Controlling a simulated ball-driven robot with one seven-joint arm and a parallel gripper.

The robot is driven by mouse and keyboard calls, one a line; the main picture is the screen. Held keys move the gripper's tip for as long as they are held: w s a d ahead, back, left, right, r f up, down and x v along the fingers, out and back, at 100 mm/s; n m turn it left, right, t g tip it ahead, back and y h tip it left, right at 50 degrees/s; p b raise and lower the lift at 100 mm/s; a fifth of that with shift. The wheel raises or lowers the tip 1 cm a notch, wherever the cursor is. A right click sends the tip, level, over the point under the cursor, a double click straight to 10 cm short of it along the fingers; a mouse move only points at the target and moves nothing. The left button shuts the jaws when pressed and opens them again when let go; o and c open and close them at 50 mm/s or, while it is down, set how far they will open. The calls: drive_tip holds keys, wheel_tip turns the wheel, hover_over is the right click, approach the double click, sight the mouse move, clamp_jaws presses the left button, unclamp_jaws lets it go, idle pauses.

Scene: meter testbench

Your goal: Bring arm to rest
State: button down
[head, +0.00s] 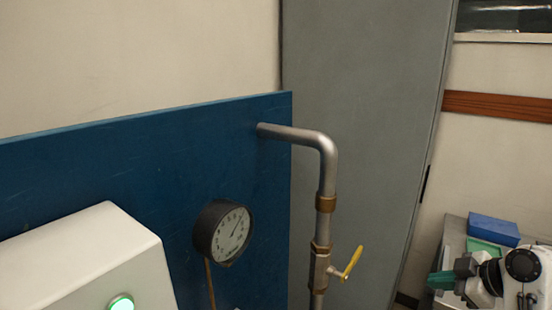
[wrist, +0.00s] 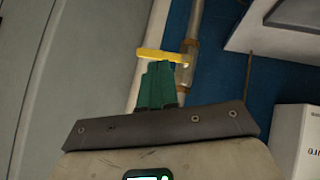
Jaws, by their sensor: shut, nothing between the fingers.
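My gripper (head: 438,281) is at the lower right of the head view, with green fingers pointing left. It is to the right of the pipe's yellow valve handle (head: 351,262), with a clear gap between them in that view. In the wrist view my gripper (wrist: 158,70) has its green fingers closed together, with nothing held. The yellow handle (wrist: 150,54) lies just beyond the fingertips in that view. Part of my arm shows at the right edge of the head view.
A blue panel (head: 120,165) carries a round gauge (head: 229,232) and a metal pipe (head: 325,165). A white box (head: 85,260) with a lit green button (head: 121,302) stands at lower left. A blue box (head: 493,230) sits on a grey surface behind my gripper. A grey cabinet (head: 365,110) stands behind.

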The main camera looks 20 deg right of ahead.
drive_tip(key=s+a+f+m+g, duration=0.65)
drive_tip(key=s+a+f, duration=0.95)
drive_tip(key=a+f, duration=0.3)
drive_tip(key=s+f+m+g+h, duration=0.1)
drive_tip(key=s+f+m+h, duration=0.1)
drive_tip(key=s, duration=0.8)
drive_tip(key=shift+s+a+f+m+g, duration=0.3)
drive_tip(key=shift+a+f+m+g, duration=0.05)
drive_tip(key=shift+f, duration=0.55)
drive_tip(key=c, duration=1.8)
unclamp_jaws()
